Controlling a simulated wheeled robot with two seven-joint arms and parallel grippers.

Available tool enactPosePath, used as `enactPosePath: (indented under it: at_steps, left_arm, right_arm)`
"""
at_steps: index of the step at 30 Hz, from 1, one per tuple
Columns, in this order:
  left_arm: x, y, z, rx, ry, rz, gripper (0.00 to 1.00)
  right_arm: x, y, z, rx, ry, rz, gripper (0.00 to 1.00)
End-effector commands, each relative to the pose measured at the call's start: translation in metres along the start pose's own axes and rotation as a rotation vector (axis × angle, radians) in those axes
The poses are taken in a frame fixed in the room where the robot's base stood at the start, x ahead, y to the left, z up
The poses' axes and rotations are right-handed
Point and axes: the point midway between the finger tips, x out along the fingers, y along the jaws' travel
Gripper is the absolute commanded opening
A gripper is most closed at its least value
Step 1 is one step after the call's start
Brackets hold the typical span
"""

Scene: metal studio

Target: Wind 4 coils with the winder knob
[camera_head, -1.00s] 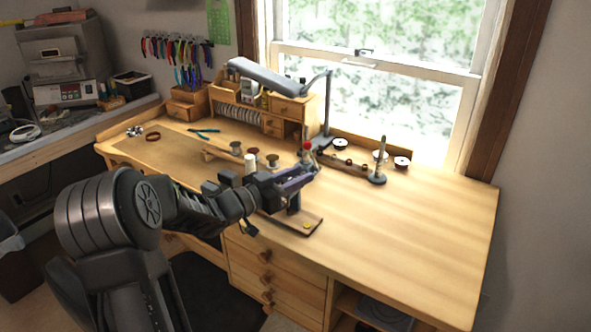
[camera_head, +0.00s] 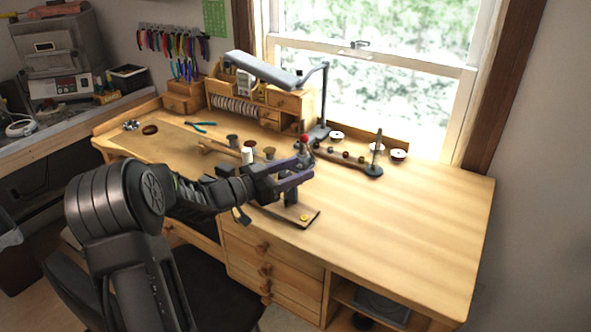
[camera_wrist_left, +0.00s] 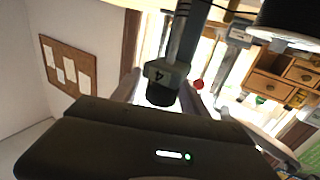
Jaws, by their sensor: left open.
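The red winder knob (camera_head: 305,138) shows in the head view just above and behind my left gripper. A red ball, likely the same knob, shows in the wrist view (camera_wrist_left: 198,84), beyond my wrist. The winder's dark base (camera_head: 312,222) with a yellow disc lies on the bench, and its upright part is partly hidden behind my fingers. My left gripper (camera_head: 307,170) is open, its two purple fingers apart and pointing right, with nothing seen between them. The knob is outside the fingers. My right gripper is not in view.
Several spools (camera_head: 248,155) stand left of the winder. A lamp (camera_head: 265,70) arches over the small drawers behind. The right side of the bench (camera_head: 420,220) is clear.

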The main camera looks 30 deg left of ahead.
Motion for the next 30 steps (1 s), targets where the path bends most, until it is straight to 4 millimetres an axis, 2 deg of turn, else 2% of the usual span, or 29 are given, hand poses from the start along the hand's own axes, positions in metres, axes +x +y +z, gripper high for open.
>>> enactPosePath:
  at_steps: [5,18,30]
  left_arm:
    - [-0.009,0.000,0.002,0.001,-0.001,-0.001,0.52]
    - [-0.073,-0.001,0.001,0.000,0.000,-0.002,0.52]
    - [-0.078,0.000,0.000,0.000,0.000,0.000,0.52]
  right_arm:
    - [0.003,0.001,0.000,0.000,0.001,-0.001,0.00]
    - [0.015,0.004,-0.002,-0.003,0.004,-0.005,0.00]
    - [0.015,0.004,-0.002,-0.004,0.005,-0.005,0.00]
